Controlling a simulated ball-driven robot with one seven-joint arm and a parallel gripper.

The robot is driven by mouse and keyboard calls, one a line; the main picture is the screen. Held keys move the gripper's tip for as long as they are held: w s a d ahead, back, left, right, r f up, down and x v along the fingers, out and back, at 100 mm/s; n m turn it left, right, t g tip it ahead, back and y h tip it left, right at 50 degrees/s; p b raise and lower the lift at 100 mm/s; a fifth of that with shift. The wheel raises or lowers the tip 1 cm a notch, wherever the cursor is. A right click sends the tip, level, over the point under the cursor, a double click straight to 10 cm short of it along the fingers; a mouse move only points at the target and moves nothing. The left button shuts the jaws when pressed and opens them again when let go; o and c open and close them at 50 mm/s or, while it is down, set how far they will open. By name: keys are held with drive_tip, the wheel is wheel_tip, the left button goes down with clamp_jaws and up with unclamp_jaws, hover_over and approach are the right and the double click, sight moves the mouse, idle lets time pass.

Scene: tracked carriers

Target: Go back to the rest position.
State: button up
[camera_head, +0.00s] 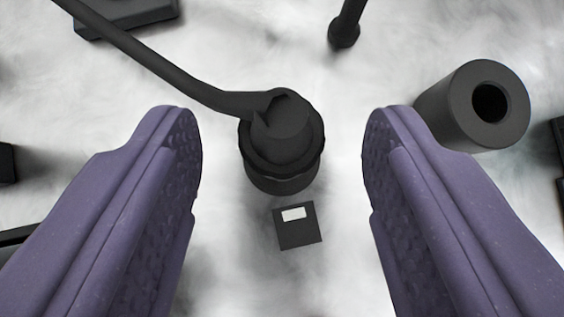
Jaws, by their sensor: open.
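My gripper (283,130) shows as two purple padded fingers, one on each side of the picture. The fingers are wide apart, and nothing is held between them. In the gap, beyond the fingers, a dark round post (282,150) with a curved arm stands on the pale surface. I cannot tell its exact distance from the fingertips.
A dark hollow cylinder (475,108) lies at the right, partly behind the right finger. A small black square with a white label (298,226) lies below the post. A dark rod (344,28) and a dark block (125,14) are at the top. Pale floor shows between them.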

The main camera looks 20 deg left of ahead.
drive_tip(key=p+v, duration=0.2)
drive_tip(key=v, duration=0.4)
drive_tip(key=w+d+r+m+t, duration=0.15)
drive_tip(key=w+r, duration=0.35)
drive_tip(key=r, duration=0.5)
drive_tip(key=w+d+r+t+y, duration=0.1)
drive_tip(key=w+d+r, duration=0.1)
drive_tip(key=w+r, duration=0.5)
drive_tip(key=w+d+r+m+t, duration=0.15)
drive_tip(key=w+r, duration=0.25)
drive_tip(key=r, duration=0.8)
drive_tip(key=s+d+r+t+h, duration=0.1)
drive_tip(key=d+r, duration=0.5)
drive_tip(key=r, duration=0.4)
drive_tip(key=s+d+r, duration=0.1)
drive_tip(key=d+r, duration=0.5)
drive_tip(key=r, duration=0.4)
drive_tip(key=s+d+r+t+h, duration=0.1)
drive_tip(key=s+d+r, duration=0.3)
drive_tip(key=r, duration=0.2)
drive_tip(key=s+d+r+h, duration=0.2)
drive_tip(key=s+d+r, duration=0.2)
drive_tip(key=r, duration=0.3)
drive_tip(key=shift+s+d+m+t, duration=0.3)
drive_tip(key=shift+s+m+t, duration=0.1)
drive_tip(key=shift+s, duration=0.25)
drive_tip(key=shift+f, duration=0.1)
drive_tip(key=shift+a, duration=0.1)
